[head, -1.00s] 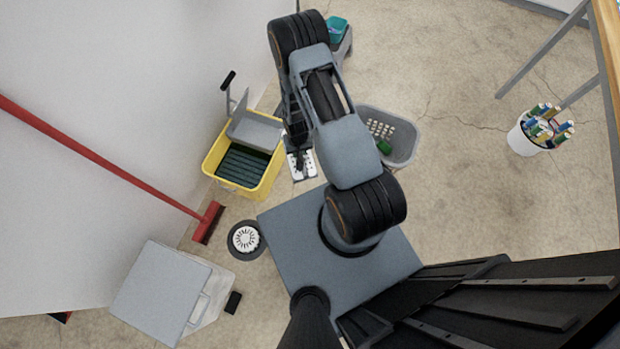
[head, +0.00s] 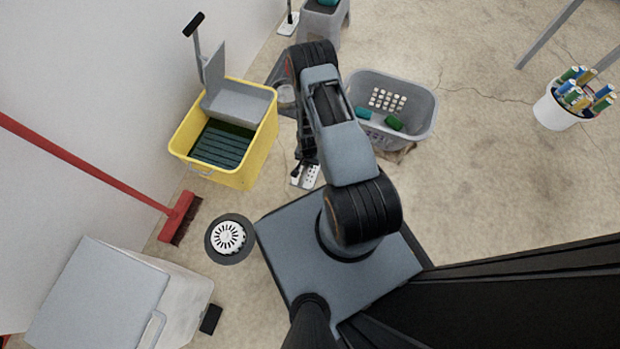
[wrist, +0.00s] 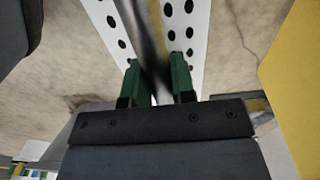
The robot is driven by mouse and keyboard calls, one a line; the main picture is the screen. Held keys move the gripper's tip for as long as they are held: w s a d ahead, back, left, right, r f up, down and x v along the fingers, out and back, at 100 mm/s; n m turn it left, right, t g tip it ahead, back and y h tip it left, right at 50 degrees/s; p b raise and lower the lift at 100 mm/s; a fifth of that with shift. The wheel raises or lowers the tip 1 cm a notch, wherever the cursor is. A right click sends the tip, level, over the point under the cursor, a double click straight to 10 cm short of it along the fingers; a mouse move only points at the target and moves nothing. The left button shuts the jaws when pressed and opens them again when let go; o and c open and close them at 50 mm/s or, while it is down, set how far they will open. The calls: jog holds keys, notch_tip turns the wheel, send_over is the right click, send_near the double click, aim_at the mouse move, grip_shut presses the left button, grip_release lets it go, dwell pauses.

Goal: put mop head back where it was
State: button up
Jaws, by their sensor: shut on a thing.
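The mop head (head: 307,177) is a flat white plate with dark holes, seen in the head view just left of my arm. In the wrist view the white plate (wrist: 200,22) shows on both sides of a dark grey middle bar. My gripper (wrist: 160,78) has green fingertips closed on that middle part from both sides. In the head view my gripper (head: 299,165) is dark and partly hidden by the arm. I cannot tell whether the plate touches the floor or hangs just above it.
A yellow mop bucket (head: 256,148) stands left of the gripper, and a grey laundry basket (head: 427,112) stands right. A white flat piece with a thin pole (head: 288,24) stands by a grey stool (head: 326,24). A red broom (head: 181,217) and round drain (head: 229,237) are lower left.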

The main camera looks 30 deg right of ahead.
notch_tip(320, 180, down, 11)
jog(key=b, duration=0.5)
jog(key=shift+r, duration=0.15)
jog(key=o, duration=0.9)
